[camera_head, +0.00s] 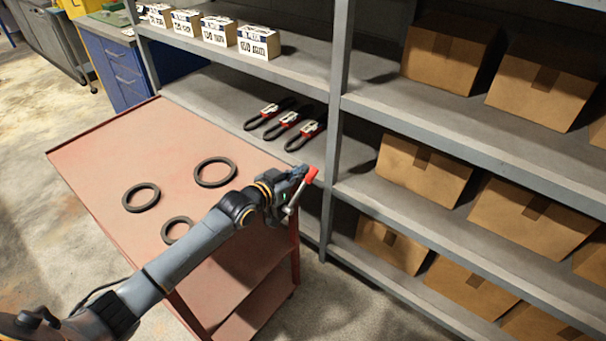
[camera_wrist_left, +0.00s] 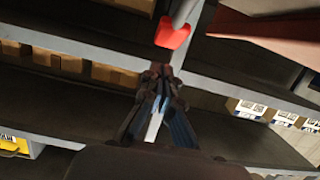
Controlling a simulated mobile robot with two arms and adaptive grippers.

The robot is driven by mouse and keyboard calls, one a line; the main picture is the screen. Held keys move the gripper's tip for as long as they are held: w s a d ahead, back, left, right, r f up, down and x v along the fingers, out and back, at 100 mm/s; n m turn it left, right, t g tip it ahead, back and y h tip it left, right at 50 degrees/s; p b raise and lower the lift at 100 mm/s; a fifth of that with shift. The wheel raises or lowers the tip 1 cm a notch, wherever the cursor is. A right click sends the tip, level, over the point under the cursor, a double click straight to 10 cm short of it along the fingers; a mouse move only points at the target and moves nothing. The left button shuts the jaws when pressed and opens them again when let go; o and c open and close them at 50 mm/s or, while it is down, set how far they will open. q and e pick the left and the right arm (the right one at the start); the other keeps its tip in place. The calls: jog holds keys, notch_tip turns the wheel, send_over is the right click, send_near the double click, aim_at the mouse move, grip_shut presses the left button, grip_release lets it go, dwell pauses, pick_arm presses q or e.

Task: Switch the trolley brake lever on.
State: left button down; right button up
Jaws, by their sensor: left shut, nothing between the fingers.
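The trolley (camera_head: 95,158) is red, with a flat top and lower shelves, and stands in front of the shelving. Its brake lever (camera_head: 312,175) has a red grip on a grey rod at the trolley's right corner. The red grip of the lever also shows in the left wrist view (camera_wrist_left: 172,34), just beyond the fingertips. My left gripper (camera_head: 300,174) is shut and empty, right beside the red grip. In the left wrist view its fingers (camera_wrist_left: 160,72) point at the grip; I cannot tell whether they touch it. My right gripper is not in view.
Several black rings, one of them (camera_head: 215,172), lie on the trolley top. My left arm crosses above it. Grey shelving (camera_head: 400,108) behind holds cardboard boxes (camera_head: 424,170), small white-labelled boxes (camera_head: 258,42) and black belts (camera_head: 307,136). Floor is clear at front right.

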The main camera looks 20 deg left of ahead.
aim_at(306, 179)
pick_arm(q)
jog(key=shift+w+d+f, duration=0.15)
jog(key=shift+w+f, duration=0.2)
jog(key=shift+f, duration=0.35)
jog(key=shift+w+d+f, duration=0.1)
jog(key=shift+w+f, duration=0.2)
jog(key=shift+f, duration=0.35)
jog(key=shift+w+d+g+p, duration=0.1)
jog(key=shift+w+g+p, duration=0.2)
jog(key=shift+p, duration=0.3)
jog(key=shift+w+d+f+g+y+p, duration=0.1)
jog(key=shift+w+f+g+y+p, duration=0.25)
jog(key=shift+g+p, duration=0.25)
jog(key=f+g, duration=0.1)
jog(key=w+f+g+y, duration=0.1)
jog(key=w+f+g, duration=0.1)
jog(key=g, duration=0.1)
jog(key=shift+d+f, duration=0.35)
jog(key=shift+d, duration=0.05)
jog(key=shift+w+f+g+y+b, duration=0.15)
jog(key=shift+f+g+y+b, duration=0.2)
jog(key=shift+f, duration=0.4)
jog(key=shift+w+f+g+y+b, duration=0.15)
jog(key=shift+f+g, duration=0.3)
jog(key=shift+f, duration=0.25)
jog(key=shift+s+d+f, duration=0.1)
